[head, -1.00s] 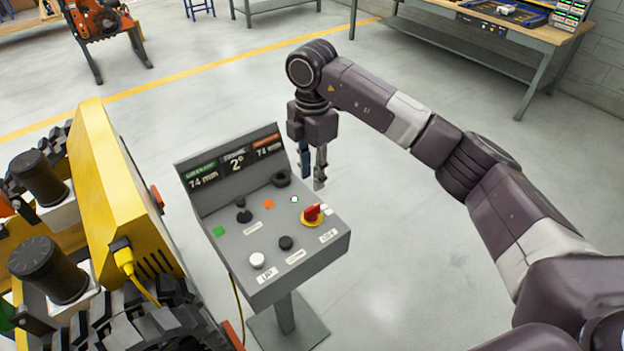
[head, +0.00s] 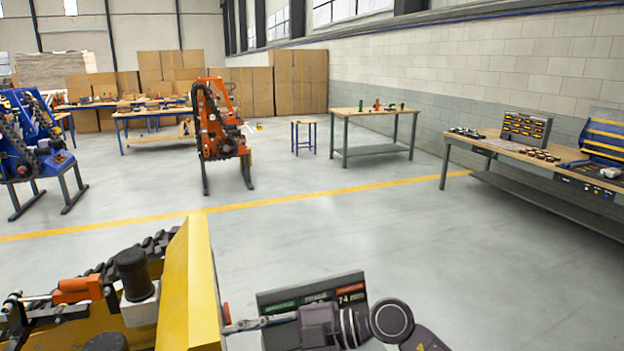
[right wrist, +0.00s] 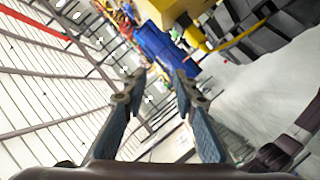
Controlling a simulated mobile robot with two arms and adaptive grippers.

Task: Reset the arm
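My right arm comes in from the lower right of the head view. Its gripper (head: 236,326) points left in front of the grey control console (head: 274,299), close to the yellow housing of the tracked carrier (head: 203,285). I cannot tell whether it touches either. In the right wrist view the two fingers (right wrist: 157,86) stand apart with nothing between them. The console's buttons and knob are out of view below; part of its lit display shows above the gripper. My left gripper is not in view.
An orange machine (head: 222,140) stands on legs beyond the yellow floor line (head: 290,202). Blue machines (head: 30,140) stand at the left. A workbench (head: 545,165) runs along the right wall, with a smaller table (head: 375,113) farther back. The floor between is clear.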

